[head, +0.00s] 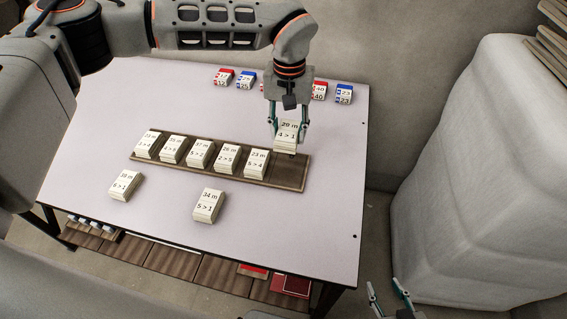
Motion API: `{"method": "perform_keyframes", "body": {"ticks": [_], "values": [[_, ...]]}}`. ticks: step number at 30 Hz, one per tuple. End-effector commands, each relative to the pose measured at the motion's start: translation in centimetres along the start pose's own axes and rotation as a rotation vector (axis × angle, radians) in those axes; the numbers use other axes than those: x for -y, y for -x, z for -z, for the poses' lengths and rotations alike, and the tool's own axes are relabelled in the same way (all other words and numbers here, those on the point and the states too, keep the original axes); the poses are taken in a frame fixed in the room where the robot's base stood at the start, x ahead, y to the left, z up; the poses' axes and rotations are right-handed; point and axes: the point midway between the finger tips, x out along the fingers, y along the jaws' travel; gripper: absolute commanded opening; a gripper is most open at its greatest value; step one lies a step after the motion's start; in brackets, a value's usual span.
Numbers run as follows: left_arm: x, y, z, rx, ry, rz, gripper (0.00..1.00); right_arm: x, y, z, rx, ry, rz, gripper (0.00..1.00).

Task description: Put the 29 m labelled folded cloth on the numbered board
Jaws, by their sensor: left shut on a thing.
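The folded cloth labelled 29 m (287,138), cream with "4 > 1" below, is between the fingers of my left gripper (288,129), which is shut on it. It is over the right end of the brown numbered board (279,184), close to its back edge; I cannot tell whether it touches the board. Several other labelled cloths stand in a row on the board, with the 23 m cloth (257,164) nearest to it. The board's numbers cannot be made out. My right gripper (390,297) is at the bottom right, off the table, fingers apart and empty.
The 34 m cloth (207,206) and another labelled cloth (125,185) lie on the table (290,230) in front of the board. Red and blue labelled bundles (224,78) stand along the back edge. The table's front right is clear. A large pale covered object (470,180) stands right of the table.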

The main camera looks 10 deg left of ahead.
Motion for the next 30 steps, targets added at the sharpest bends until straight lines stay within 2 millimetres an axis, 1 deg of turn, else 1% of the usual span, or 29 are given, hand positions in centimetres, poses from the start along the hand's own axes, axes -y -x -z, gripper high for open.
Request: {"method": "perform_keyframes", "body": {"ticks": [1,3,6,10,12,19,25,27,30], "values": [[0.0,-1.5,-0.1,0.005,0.0,0.0,0.16,-0.1,0.0,0.1,-0.003,0.0,-0.001,0.4],[0.0,-3.2,-0.1,0.004,0.001,0.0,0.16,-0.1,0.0,0.2,-0.005,0.0,-0.001,0.4],[0.0,-5.5,-0.1,0.004,0.002,0.0,0.16,-0.1,-0.1,0.2,-0.006,0.001,-0.002,0.4],[0.0,-7.8,-0.1,0.002,0.001,-0.001,0.16,-0.1,-0.1,0.1,-0.005,0.002,-0.002,0.4],[0.0,-8.5,0.0,0.0,0.001,0.0,0.16,-0.1,-0.1,0.1,-0.004,0.003,-0.003,0.4],[0.0,-9.9,0.0,-0.001,0.0,0.0,0.16,-0.1,-0.1,0.0,-0.003,0.004,-0.003,0.4],[0.0,-12.8,-0.1,0.002,0.001,0.0,0.16,-0.1,-0.2,-0.3,0.0,0.005,-0.003,0.4],[0.0,-13.3,0.0,-0.001,0.001,0.0,0.16,-0.1,-0.2,-0.3,0.001,0.005,-0.003,0.4],[0.0,-13.3,0.1,-0.003,0.0,-0.001,0.16,-0.1,-0.2,-0.3,0.001,0.006,-0.004,0.4]]}}
